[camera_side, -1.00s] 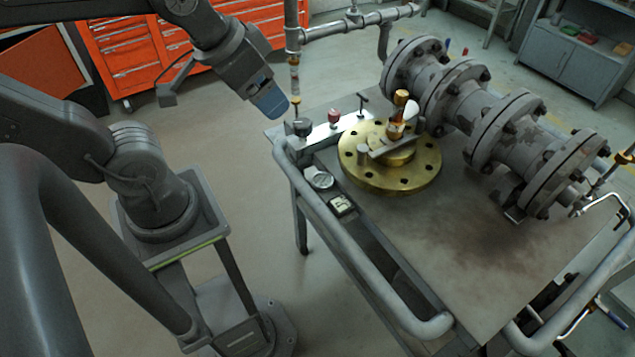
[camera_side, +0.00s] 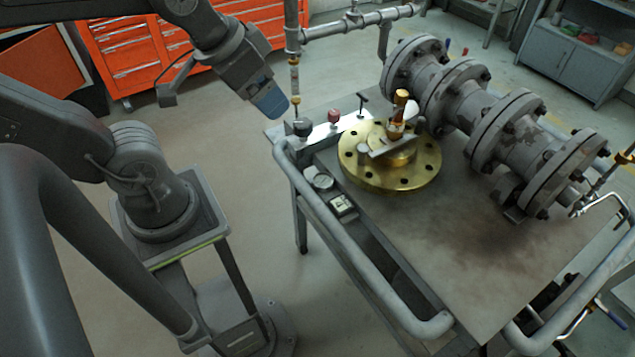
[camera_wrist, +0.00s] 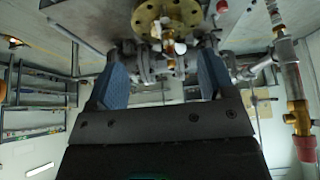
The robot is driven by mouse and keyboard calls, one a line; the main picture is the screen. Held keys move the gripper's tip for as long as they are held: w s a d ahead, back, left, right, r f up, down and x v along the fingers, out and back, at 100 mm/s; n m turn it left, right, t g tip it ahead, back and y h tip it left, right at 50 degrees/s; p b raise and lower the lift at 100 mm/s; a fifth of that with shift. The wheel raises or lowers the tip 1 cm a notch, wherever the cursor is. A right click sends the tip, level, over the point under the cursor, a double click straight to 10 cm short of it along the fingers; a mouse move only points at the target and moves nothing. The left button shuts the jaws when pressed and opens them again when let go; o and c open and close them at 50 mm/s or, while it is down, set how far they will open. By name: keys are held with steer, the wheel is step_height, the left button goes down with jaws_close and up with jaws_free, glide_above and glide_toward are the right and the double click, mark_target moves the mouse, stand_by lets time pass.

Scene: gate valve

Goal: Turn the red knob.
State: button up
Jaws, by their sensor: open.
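The red knob (camera_side: 334,116) is small and stands upright on a pale block at the far left part of the cart top, between a dark knob (camera_side: 303,128) and a black T-shaped handle (camera_side: 362,101). My gripper (camera_side: 272,106) hangs in the air to the left of the red knob, apart from it, pointing down. In the wrist view the two blue fingers of my gripper (camera_wrist: 162,66) are spread wide with nothing between them. A small red spot at the top of the wrist view may be the red knob; I cannot tell.
A brass flange (camera_side: 425,178) with an upright brass stem (camera_side: 400,108) sits right of the knob. A flanged grey pipe (camera_side: 525,140) lies behind it. A vertical pipe (camera_side: 292,50) rises near my gripper. A tubular rail (camera_side: 375,270) edges the cart (camera_side: 500,260). Orange drawers (camera_side: 130,50) stand behind.

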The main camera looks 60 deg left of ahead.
steer(key=shift+w+a+r, duration=0.1)
steer(key=shift+w+r, duration=0.05)
steer(key=shift+w, duration=0.15)
steer(key=shift+c, duration=1.3)
steer(key=w+n, duration=0.1)
steer(key=w, duration=0.1)
steer(key=w+a+n+g, duration=0.1)
steer(key=w, duration=0.1)
steer(key=w+a+r+n, duration=0.1)
steer(key=w, duration=0.1)
steer(key=shift+w+a+n, duration=0.15)
steer(key=shift+a+n, duration=0.05)
steer(key=shift+n, duration=0.2)
steer(key=n+g, duration=0.5)
steer(key=n, duration=0.7)
glide_above(334, 112)
step_height(334, 112, down, 13)
step_height(334, 112, down, 13)
steer(key=shift+f, duration=0.2)
